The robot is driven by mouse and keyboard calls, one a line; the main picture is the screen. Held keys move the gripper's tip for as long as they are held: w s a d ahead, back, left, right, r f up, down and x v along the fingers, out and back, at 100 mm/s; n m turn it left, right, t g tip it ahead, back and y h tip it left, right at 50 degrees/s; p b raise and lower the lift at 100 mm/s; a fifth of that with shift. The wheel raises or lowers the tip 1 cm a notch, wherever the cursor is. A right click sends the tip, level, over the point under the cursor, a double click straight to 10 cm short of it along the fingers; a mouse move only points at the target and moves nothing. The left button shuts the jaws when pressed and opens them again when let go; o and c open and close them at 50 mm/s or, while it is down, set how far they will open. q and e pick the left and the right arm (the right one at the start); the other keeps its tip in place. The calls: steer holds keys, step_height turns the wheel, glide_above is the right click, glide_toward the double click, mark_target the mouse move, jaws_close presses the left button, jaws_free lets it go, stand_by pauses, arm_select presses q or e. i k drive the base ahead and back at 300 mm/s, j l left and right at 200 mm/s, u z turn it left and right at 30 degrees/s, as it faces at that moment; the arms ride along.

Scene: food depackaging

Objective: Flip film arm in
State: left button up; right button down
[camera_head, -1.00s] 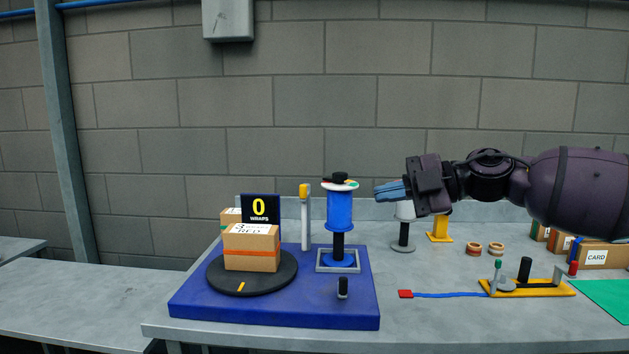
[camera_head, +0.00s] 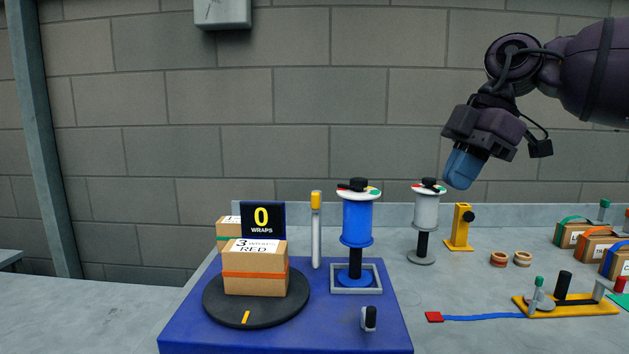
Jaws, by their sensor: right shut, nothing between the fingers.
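My right gripper (camera_head: 461,172) is high at the right, above the table, with its blue fingers pointing down and shut on nothing. It is apart from every object. A slim grey post with a yellow top (camera_head: 316,228) stands upright on the blue base, left of the blue film roll (camera_head: 357,220). I cannot tell for sure whether this post is the film arm. The blue roll stands upright in a grey square frame. A box labelled "3 wraps red" (camera_head: 256,284) with an orange band sits on the black turntable (camera_head: 285,307). My left gripper is not in view.
A sign reading 0 wraps (camera_head: 262,217) stands behind the box. A small black knob (camera_head: 369,318) is on the blue base (camera_head: 340,338). A pale roll (camera_head: 426,210), a yellow stand (camera_head: 460,230), wooden rings (camera_head: 522,258) and a yellow-based tool (camera_head: 580,310) stand to the right.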

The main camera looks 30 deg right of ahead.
mark_target(316, 200)
steer(key=i, duration=1.05)
